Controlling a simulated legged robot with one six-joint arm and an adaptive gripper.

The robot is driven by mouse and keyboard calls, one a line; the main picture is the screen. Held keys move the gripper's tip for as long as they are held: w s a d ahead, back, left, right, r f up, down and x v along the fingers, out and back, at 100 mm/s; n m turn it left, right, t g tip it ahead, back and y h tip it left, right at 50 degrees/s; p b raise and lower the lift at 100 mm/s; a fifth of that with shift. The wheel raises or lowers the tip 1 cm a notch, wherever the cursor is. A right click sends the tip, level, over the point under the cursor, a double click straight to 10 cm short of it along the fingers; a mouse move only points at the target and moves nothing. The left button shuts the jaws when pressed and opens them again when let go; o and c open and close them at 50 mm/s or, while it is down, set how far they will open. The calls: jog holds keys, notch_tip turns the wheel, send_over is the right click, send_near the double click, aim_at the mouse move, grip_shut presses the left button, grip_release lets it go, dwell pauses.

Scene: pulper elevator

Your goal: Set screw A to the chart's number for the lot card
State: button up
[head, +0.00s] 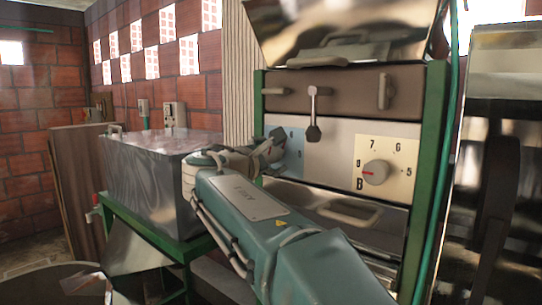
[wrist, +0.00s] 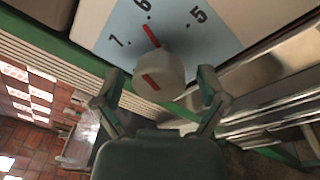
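Screw A shows in the wrist view as a pale round knob (wrist: 160,78) on a light blue plate (wrist: 190,25) marked 7, 6 and 5. Its red line points toward the 6. My gripper (wrist: 157,84) is open, with one finger on each side of the knob and a visible gap on both sides. In the head view my gripper (head: 272,145) is at the blue plate (head: 296,147) and hides screw A and most of its scale. Neither the chart nor the lot card can be made out.
Knob B (head: 376,172) sits right of my gripper on a cream plate (head: 397,150), its red line pointing left. A lever (head: 314,112) hangs above, between the plates. A handled drawer (head: 350,213) is below. A metal tank (head: 150,175) stands at left.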

jog(key=c, duration=0.9)
jog(key=shift+m, duration=0.9)
jog(key=o, duration=1.2)
jog(key=shift+d, duration=0.1)
jog(key=shift+c, duration=0.2)
